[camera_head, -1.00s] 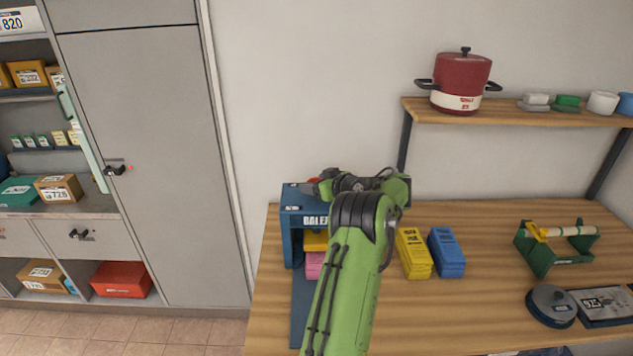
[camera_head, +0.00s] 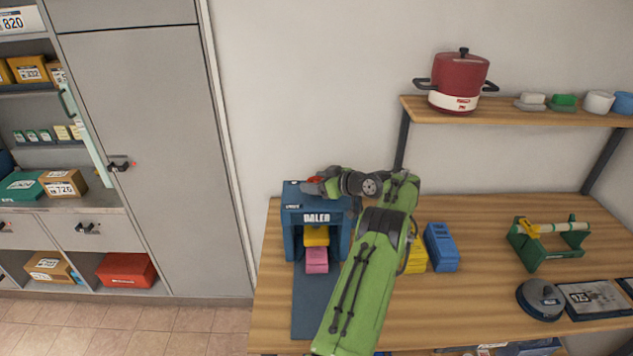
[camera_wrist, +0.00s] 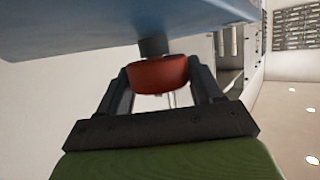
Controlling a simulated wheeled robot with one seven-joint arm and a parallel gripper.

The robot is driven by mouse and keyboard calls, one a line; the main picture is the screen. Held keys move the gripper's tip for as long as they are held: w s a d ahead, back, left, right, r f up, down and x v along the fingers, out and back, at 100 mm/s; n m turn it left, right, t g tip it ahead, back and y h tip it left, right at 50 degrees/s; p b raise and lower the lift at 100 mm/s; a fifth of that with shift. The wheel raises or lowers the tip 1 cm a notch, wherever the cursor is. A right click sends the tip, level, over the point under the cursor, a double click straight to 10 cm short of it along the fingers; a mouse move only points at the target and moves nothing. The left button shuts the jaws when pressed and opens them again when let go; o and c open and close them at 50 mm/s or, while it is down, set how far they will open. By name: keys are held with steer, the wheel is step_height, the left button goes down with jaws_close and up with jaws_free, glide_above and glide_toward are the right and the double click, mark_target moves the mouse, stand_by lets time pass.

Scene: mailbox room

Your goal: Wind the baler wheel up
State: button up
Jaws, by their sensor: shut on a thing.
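The blue baler (camera_head: 293,205) stands at the left end of the wooden table, with its name on the front. A yellow block (camera_head: 316,237) and a pink block (camera_head: 317,262) show in its front opening. The red baler wheel (camera_head: 314,180) is at the top of the baler, mostly hidden by my arm. In the wrist view the red wheel (camera_wrist: 158,75) sits between the two dark fingers of my gripper (camera_wrist: 160,85), on a dark shaft beside the blue baler body (camera_wrist: 100,30). My gripper is shut on the wheel.
A blue block (camera_head: 442,248) and a partly hidden yellow block (camera_head: 417,259) stand right of my arm. A green holder (camera_head: 530,248) and a round grey device (camera_head: 541,300) are farther right. A shelf (camera_head: 510,113) with a red pot (camera_head: 459,85) is above.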

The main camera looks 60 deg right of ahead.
steer(key=o, duration=1)
steer(key=shift+c, duration=0.2)
steer(key=b+v, duration=0.1)
steer(key=v, duration=1.4)
steer(key=shift+s, duration=0.25)
